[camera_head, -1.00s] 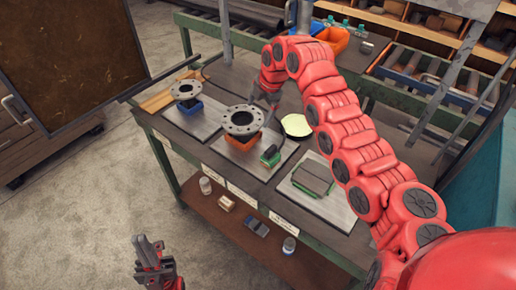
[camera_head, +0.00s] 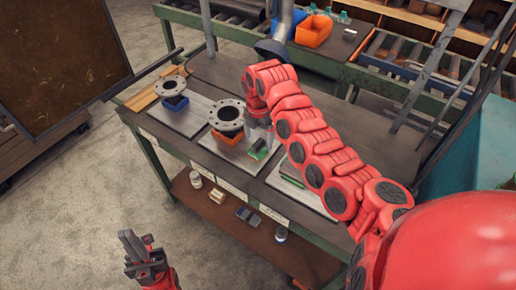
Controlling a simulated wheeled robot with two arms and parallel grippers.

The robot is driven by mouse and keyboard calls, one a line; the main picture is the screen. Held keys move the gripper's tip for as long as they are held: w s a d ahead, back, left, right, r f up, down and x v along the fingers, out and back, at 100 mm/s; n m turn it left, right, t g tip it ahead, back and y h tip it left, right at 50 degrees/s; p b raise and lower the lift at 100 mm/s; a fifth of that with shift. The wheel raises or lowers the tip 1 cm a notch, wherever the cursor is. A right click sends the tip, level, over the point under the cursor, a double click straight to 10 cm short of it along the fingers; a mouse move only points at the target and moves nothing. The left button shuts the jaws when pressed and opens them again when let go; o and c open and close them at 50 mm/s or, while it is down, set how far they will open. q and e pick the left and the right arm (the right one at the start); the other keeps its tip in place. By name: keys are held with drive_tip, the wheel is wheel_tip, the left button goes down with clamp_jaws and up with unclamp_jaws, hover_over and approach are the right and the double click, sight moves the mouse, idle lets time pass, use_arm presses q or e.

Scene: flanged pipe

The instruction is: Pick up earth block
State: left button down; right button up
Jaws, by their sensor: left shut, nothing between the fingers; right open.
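A small green and grey block (camera_head: 258,150) stands on the middle metal plate, just right of a flanged pipe piece (camera_head: 227,115) in an orange holder. A flat grey-green block (camera_head: 291,174) lies on the right plate, mostly hidden by my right arm. I cannot tell which one is the earth block. My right gripper (camera_head: 260,136) points down just above the small green block; its fingers are small and partly hidden, and contact is unclear. My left gripper (camera_head: 131,252) is shut and empty, low at the left, away from the bench.
Another flange (camera_head: 171,86) in a blue holder stands on the left plate. The green-framed bench (camera_head: 213,68) has a lower shelf (camera_head: 228,216) with small items. An orange bin (camera_head: 314,31) and a roller conveyor (camera_head: 415,62) are behind.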

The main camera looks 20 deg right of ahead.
sight(258, 149)
drive_tip(key=shift+f, duration=0.55)
drive_tip(key=f+p, duration=0.3)
drive_tip(key=f, duration=0.1)
drive_tip(key=shift+w+f, duration=0.2)
drive_tip(key=shift+f, duration=0.45)
drive_tip(key=shift+c, duration=0.3)
clamp_jaws()
